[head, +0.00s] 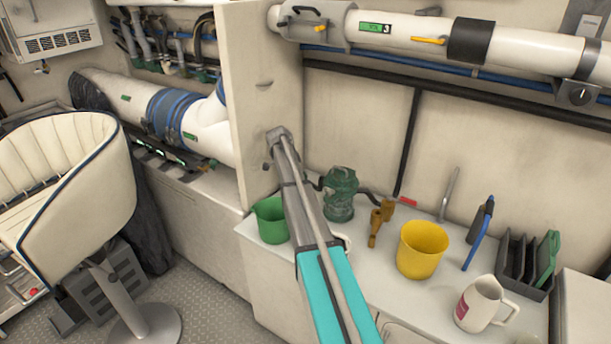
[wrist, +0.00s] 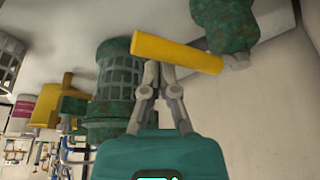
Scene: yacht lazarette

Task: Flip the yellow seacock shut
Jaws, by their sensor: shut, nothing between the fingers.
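The yellow seacock handle (wrist: 178,53) is a thick bar across the upper middle of the wrist view. Its right end lies by a mottled green valve body (wrist: 225,22) with a pale stub. My gripper (wrist: 160,68) has its fingers together and empty, with the tips right at the underside of the bar near its middle. I cannot tell whether they touch it. A green ribbed strainer (wrist: 117,75) stands behind the bar's left part; it also shows in the head view (head: 341,195). In the head view, my gripper and this handle cannot be made out.
A pale partition (head: 265,95) rises at the counter's left. A pipe overhead carries another yellow lever (head: 428,41).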

